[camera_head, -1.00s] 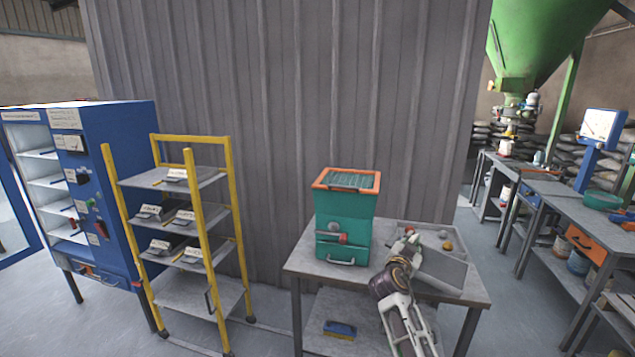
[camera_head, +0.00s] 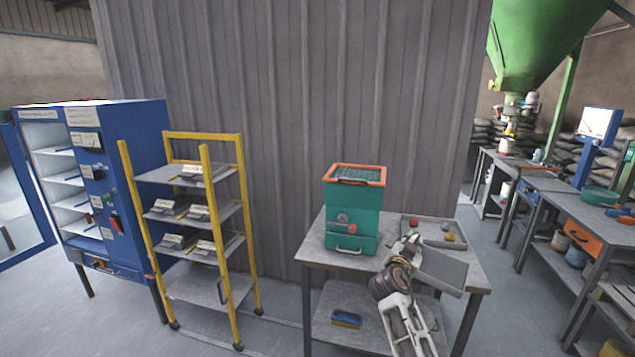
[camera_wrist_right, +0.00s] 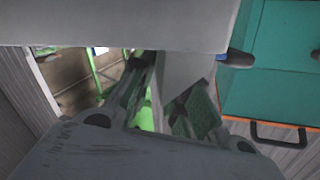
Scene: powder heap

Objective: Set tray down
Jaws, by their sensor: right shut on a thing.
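My right gripper (camera_head: 414,252) is shut on a grey tray (camera_head: 446,274), which it holds tilted at the front right part of the grey table (camera_head: 318,247). From the head view I cannot tell whether the tray touches the tabletop. In the right wrist view the tray's pale grey side (camera_wrist_right: 120,22) fills the top, and the fingers (camera_wrist_right: 165,95) reach up to it. My left gripper is not in view.
A teal box with an orange rim (camera_head: 351,218) stands left of the gripper. Another grey tray (camera_head: 463,226) with small coloured balls lies behind the held tray. A yellow shelf rack (camera_head: 207,255) stands to the left.

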